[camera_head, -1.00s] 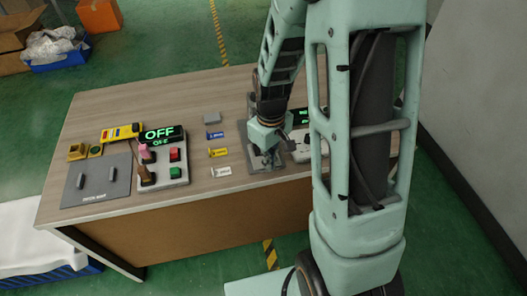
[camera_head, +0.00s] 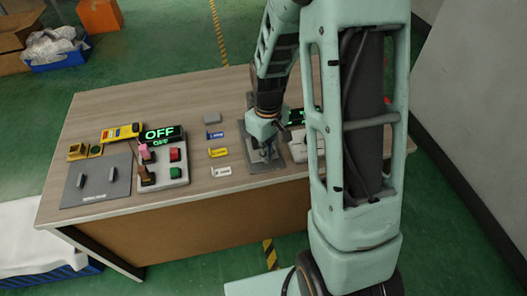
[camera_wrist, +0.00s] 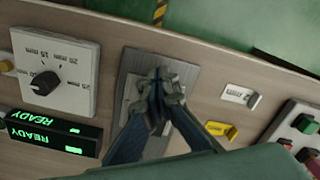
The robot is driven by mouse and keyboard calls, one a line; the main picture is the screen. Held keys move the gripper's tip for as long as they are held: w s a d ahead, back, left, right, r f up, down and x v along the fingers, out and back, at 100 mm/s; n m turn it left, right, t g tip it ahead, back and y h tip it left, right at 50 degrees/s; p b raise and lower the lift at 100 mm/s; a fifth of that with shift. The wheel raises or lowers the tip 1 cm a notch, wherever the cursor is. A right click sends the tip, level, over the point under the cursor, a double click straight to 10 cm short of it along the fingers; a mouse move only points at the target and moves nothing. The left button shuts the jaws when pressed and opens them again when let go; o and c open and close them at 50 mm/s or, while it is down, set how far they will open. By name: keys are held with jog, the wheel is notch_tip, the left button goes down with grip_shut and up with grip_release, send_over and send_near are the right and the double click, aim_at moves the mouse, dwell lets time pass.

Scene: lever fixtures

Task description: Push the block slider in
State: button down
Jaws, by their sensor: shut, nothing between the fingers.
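A grey fixture plate (camera_head: 281,162) lies on the table near its front edge, under my gripper (camera_head: 266,155). In the wrist view the plate (camera_wrist: 187,76) is partly covered by my gripper (camera_wrist: 160,76). The gripper is shut and empty, with its fingers together over the middle of the plate. A lighter grey part of the fixture (camera_wrist: 131,88) shows beside the fingers. The block and its track are mostly hidden, so I cannot tell how far in the block sits or whether the fingertips touch it.
A dial box (camera_wrist: 55,75) and a green READY display (camera_wrist: 50,133) stand beside the plate. White (camera_head: 221,171) and yellow (camera_head: 218,153) tags lie on its other side. Further left are a button panel (camera_head: 172,167), an OFF display (camera_head: 160,133) and a grey two-handle plate (camera_head: 96,187).

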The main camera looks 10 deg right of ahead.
jog(key=shift+w, duration=2.6)
jog(key=shift+s, duration=0.45)
jog(key=shift+r, duration=0.1)
notch_tip(320, 180, up, 8)
jog(key=p, duration=0.5)
jog(key=shift+p, duration=0.35)
